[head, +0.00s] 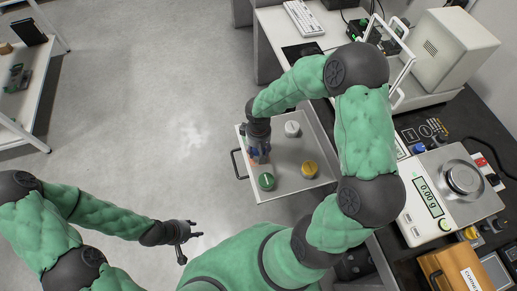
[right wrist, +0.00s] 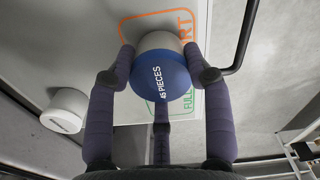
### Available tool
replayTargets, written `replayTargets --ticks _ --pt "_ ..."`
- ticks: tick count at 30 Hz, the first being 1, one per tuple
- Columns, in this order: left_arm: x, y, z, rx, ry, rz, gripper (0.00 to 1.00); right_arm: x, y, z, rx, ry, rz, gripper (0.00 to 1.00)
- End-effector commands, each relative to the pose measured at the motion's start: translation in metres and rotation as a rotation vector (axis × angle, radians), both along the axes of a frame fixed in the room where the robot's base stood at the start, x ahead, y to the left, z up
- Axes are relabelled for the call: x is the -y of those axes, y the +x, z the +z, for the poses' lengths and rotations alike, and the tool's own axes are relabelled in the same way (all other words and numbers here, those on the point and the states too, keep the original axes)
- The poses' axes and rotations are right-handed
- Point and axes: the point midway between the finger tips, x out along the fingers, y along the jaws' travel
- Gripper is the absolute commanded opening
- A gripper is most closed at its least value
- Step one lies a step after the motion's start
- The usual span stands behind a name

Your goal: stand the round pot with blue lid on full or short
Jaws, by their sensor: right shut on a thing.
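The round pot with blue lid (right wrist: 160,75) sits between the fingers of my right gripper (right wrist: 165,80); its lid reads "45 PIECES". An orange-outlined SHORT field (right wrist: 182,22) and a green-outlined FULL field (right wrist: 189,112) show behind it; the pot covers parts of both. I cannot tell whether it touches the surface. My left gripper (head: 190,238) is open and empty over the floor.
A scale (head: 428,197) reading 0.00 g, with an empty pan, stands on the dark bench at right. Open floor lies left.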

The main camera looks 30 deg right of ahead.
Motion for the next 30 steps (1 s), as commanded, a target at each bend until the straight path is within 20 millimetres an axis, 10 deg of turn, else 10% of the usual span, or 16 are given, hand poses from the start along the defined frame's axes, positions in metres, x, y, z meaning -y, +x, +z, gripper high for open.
replayTargets --ticks 4,5,7,21,30 --pt "0.0 0.0 -0.004 0.0 0.0 0.0 0.4 0.0 0.0 -0.004 0.0 0.0 0.0 0.09" --pt "0.0 0.0 -0.004 0.0 0.0 0.0 0.4 0.0 0.0 -0.004 -0.001 0.0 0.0 0.54" --pt "0.0 0.0 -0.003 0.0 0.0 0.0 0.4 0.0 0.0 -0.003 -0.001 0.0 0.0 0.74" --pt "0.0 0.0 0.002 0.0 0.0 0.0 0.4 0.0 0.0 0.002 -0.001 0.0 0.0 0.75" --pt "0.0 0.0 0.029 0.0 0.0 0.0 0.4 0.0 0.001 0.059 0.002 -0.001 0.0 0.75"
